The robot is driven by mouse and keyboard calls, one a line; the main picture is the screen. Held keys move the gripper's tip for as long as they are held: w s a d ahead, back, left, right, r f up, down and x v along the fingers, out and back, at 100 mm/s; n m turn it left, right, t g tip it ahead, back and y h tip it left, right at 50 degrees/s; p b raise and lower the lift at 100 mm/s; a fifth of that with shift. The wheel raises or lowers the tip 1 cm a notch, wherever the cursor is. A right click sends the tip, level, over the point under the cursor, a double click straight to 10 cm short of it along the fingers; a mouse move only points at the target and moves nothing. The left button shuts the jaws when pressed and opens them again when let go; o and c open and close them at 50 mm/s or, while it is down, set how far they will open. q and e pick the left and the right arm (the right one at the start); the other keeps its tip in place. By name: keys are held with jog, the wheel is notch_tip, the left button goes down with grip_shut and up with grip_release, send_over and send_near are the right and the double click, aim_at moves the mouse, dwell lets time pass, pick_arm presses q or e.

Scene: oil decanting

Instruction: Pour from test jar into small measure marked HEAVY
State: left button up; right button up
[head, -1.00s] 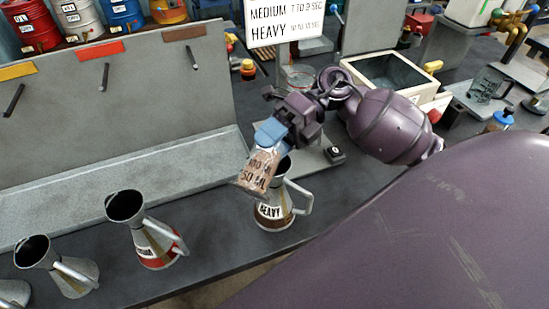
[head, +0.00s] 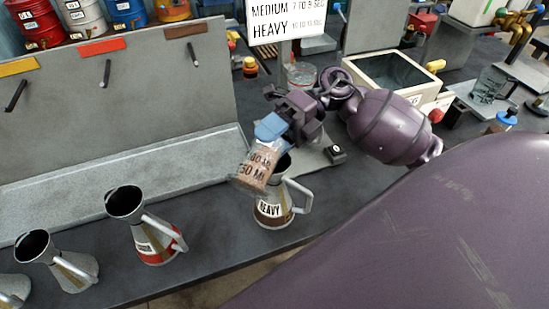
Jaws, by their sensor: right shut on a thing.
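The test jar (head: 257,168) is a clear jar with dark volume markings and brownish contents. It is tilted, its lower end toward the lower left. My right gripper (head: 272,128) is shut on it near its blue part. The small measure marked HEAVY (head: 270,210) is a metal jug with a handle on its right, upright on the bench. The jar is above and left of the measure's mouth and partly covers it. I cannot tell whether they touch or whether liquid flows. My left gripper is not in view.
A red-banded measure (head: 157,242) and a plain one (head: 70,270) stand to the left. A grey panel (head: 120,110) rises behind them. A sign (head: 285,22), an open-topped box (head: 390,75) and a glass beaker (head: 300,75) are at the back. Bare bench (head: 215,225) lies between the measures.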

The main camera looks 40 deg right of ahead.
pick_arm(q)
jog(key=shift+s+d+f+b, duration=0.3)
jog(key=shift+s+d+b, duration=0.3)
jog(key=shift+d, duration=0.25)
pick_arm(e)
jog(key=shift+w+d+r+m+g+y, duration=0.1)
jog(key=shift+d+m+g+y, duration=0.1)
jog(key=shift+y, duration=0.35)
jog(key=shift+w+d+m+g+y, duration=0.1)
jog(key=shift+d+m+y, duration=0.1)
jog(key=shift+y, duration=0.35)
dwell(1.2)
